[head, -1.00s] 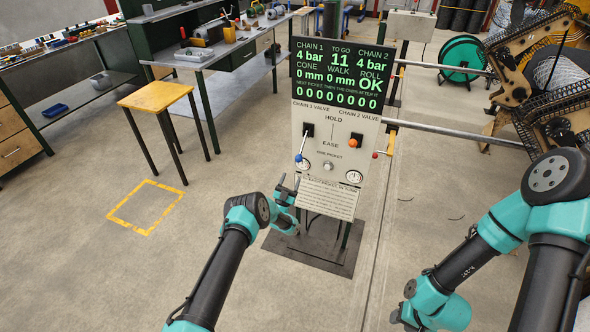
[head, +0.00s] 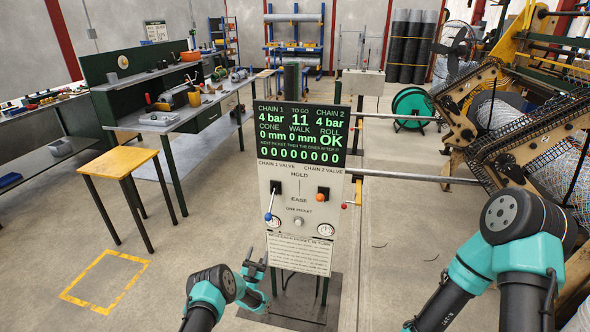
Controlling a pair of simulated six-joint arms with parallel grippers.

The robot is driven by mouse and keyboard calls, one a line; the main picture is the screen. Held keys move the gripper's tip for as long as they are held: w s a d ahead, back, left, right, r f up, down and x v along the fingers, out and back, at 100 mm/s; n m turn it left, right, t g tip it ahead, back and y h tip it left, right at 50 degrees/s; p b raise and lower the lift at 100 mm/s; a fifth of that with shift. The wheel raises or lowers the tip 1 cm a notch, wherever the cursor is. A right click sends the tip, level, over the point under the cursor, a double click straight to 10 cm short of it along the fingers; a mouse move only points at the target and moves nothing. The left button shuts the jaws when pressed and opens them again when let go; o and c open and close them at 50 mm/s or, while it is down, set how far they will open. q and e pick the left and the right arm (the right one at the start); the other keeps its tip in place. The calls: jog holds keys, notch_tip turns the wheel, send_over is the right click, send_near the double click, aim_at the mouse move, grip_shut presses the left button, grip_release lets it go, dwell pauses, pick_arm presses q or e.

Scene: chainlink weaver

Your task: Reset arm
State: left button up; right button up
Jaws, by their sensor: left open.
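My left gripper (head: 255,262) is open and empty, in front of the lower left part of the control panel (head: 264,210). It is close to the panel's instruction plate (head: 300,254), and I cannot tell the exact gap. The panel has a blue-knobbed lever (head: 268,216) on the left, an orange knob (head: 321,198) on the right and two gauges below. Its display (head: 300,133) reads 4 bar for both chains, 11 to go and roll OK. My right arm is at the lower right; its gripper is outside the picture.
A yellow-topped stool (head: 119,161) stands at left, behind a yellow floor square (head: 105,282). A workbench (head: 180,122) with tools is farther back. The weaving machine (head: 480,130) fills the right, with a bar reaching to the panel. The floor between stool and panel is clear.

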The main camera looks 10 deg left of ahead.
pick_arm(q)
jog(key=s+d+f+n+g+y, duration=0.1)
jog(key=s+f+n+g+y, duration=0.15)
jog(key=s+g, duration=0.5)
jog(key=s+f+n+g+y, duration=0.1)
jog(key=s+f+n+g, duration=0.15)
jog(key=s+g, duration=0.45)
jog(key=s+r+n+g, duration=0.1)
jog(key=s+r+g, duration=0.1)
jog(key=s, duration=0.7)
jog(key=s+r+n+g, duration=0.1)
jog(key=s+r+g, duration=0.1)
jog(key=s+g, duration=0.3)
jog(key=s+d+r+n+g, duration=0.1)
jog(key=s+r+g, duration=0.2)
jog(key=s, duration=1)
jog(key=shift+s+g, duration=0.25)
jog(key=shift+g, duration=0.2)
